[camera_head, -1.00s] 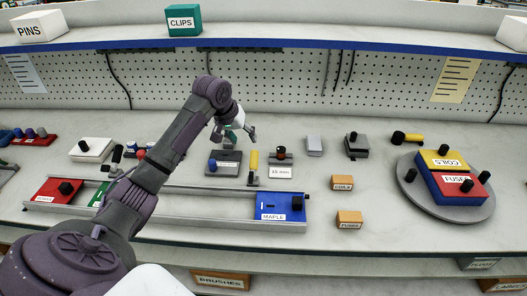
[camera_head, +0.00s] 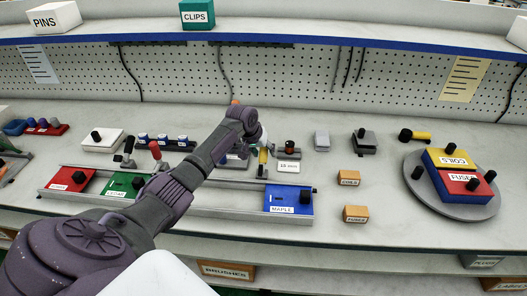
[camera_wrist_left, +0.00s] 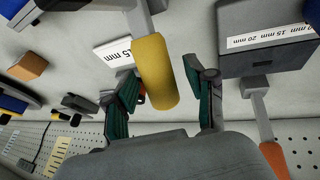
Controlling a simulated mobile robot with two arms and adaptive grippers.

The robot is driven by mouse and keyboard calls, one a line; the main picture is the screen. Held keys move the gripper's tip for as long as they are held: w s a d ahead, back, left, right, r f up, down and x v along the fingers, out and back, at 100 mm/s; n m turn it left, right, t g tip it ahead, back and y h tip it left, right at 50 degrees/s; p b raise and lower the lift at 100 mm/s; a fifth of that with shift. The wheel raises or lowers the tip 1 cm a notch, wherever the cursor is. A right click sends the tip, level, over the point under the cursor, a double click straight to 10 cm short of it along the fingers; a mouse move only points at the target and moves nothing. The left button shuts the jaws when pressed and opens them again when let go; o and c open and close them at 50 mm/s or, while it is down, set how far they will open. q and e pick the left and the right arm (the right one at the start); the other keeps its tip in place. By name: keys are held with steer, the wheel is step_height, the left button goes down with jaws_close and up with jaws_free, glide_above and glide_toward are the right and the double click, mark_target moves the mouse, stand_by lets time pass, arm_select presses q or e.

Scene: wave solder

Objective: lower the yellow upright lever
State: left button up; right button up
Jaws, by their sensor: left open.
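The yellow lever (camera_head: 263,158) stands upright behind the left end of the blue MAPLE block, partly hidden by my left arm. In the left wrist view its rounded yellow handle (camera_wrist_left: 155,72) shows large between the fingers. My left gripper (camera_wrist_left: 164,75) is open, with one green-padded finger on each side of the handle. Whether either finger touches it I cannot tell. In the head view the gripper (camera_head: 262,143) is mostly hidden behind its own wrist. My right gripper is not in view.
The blue MAPLE block (camera_head: 286,199) sits on the rail at the front. A 15 mm label block (camera_head: 288,167) stands just right of the lever. An orange-handled lever (camera_wrist_left: 274,160) is close to the gripper. COILS and FUSES boxes (camera_head: 349,178) lie further right.

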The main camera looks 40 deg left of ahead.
arm_select(q)
steer(key=shift+r, duration=0.1)
steer(key=c, duration=0.9)
jaws_close()
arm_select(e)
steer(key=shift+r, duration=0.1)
